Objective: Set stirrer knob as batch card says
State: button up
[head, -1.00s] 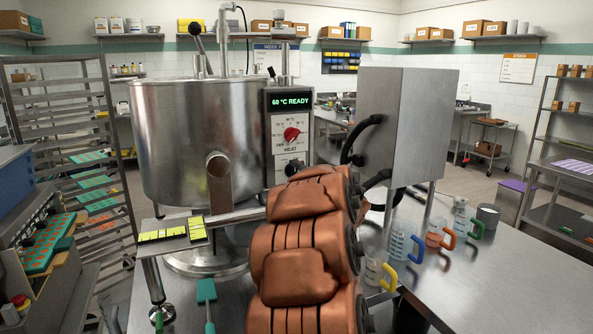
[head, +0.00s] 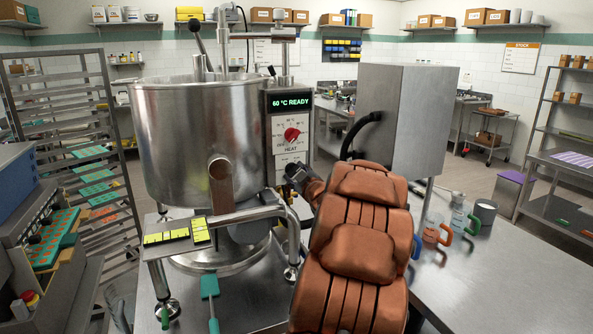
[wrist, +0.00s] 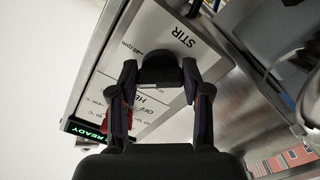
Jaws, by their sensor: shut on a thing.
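The knob's pointer cannot be made out. In the head view my gripper (head: 294,174) is at the lower part of the control panel, below the red HEAT knob (head: 291,134); the stirrer knob is mostly hidden there. The display (head: 291,102) reads 60 °C READY. I cannot pick out a readable batch card.
The steel kettle (head: 190,140) stands left of the panel, with yellow-and-black pieces (head: 166,236) on a ledge before it. A steel box (head: 402,120) stands close on the right. Jugs (head: 435,234) stand on the bench (head: 500,285), whose right part is clear.

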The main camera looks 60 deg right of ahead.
jog(key=m+p, duration=0.1)
jog(key=m, duration=0.3)
jog(key=shift+m+p, duration=0.3)
jog(key=shift+p, duration=0.05)
jog(key=shift+a+f+m+p, duration=0.1)
jog(key=shift+m+p, duration=0.4)
jog(key=shift+m, duration=1)
jog(key=o, duration=1.2)
jog(key=shift+c, duration=0.2)
jog(key=v, duration=1.2)
jog(key=shift+w, duration=0.1)
